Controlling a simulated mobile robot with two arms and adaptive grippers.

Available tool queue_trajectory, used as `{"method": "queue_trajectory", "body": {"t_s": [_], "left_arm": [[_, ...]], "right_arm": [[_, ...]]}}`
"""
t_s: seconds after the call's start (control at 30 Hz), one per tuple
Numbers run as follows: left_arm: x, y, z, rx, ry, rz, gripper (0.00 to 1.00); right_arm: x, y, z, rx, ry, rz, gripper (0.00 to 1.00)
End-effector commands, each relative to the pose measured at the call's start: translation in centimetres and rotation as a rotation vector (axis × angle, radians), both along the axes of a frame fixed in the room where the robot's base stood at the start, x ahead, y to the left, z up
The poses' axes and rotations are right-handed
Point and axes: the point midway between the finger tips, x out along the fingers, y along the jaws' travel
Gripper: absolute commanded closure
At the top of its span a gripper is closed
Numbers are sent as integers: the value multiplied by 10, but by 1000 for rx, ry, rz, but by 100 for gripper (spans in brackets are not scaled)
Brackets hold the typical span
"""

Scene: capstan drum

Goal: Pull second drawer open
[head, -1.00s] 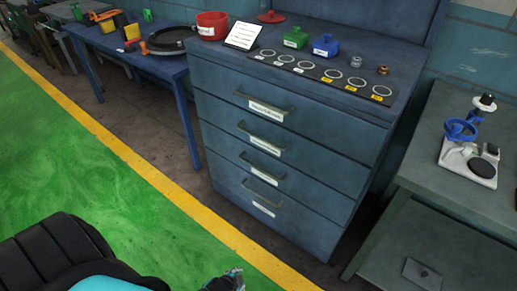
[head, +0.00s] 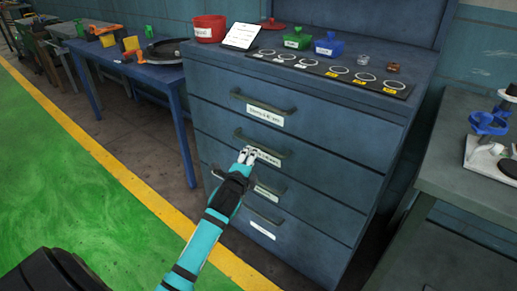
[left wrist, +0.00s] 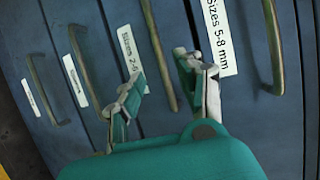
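The blue-grey cabinet has a stack of drawers with bar handles, all shut. The second drawer from the top (head: 320,168) has its handle (head: 275,151) just beyond my left gripper (head: 248,155). In the left wrist view, turned sideways, my left gripper (left wrist: 160,88) is open. Its fingers point at the second drawer's handle (left wrist: 157,50), one to each side of it. I cannot tell whether they touch it. The top drawer's handle (left wrist: 274,50) lies to the right there. My right gripper is not in view.
The cabinet top carries a red pot (head: 209,28), a white sign (head: 241,36), green (head: 297,39) and blue (head: 328,45) boxes and a strip of rings. A blue table (head: 140,68) stands left, a grey bench (head: 470,155) right. The green floor in front is clear.

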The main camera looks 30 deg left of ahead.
Motion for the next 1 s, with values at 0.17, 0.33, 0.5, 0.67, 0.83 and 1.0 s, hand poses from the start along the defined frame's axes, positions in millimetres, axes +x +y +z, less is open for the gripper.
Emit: {"method": "queue_trajectory", "body": {"t_s": [0.17, 0.33, 0.5, 0.67, 0.83, 1.0], "left_arm": [[39, 13, -9, -2, -2, 0, 64], [69, 23, -15, -4, -1, 1, 64], [87, 29, -19, -3, -1, 0, 64], [94, 31, -20, -3, 0, 0, 64], [95, 31, -19, -2, 0, -1, 64], [95, 31, -19, -2, 0, -1, 76]], "right_arm": [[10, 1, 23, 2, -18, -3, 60], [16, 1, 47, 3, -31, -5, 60], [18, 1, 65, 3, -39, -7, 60], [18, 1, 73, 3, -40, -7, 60], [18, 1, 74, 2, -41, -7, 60], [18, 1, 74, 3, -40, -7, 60]]}}
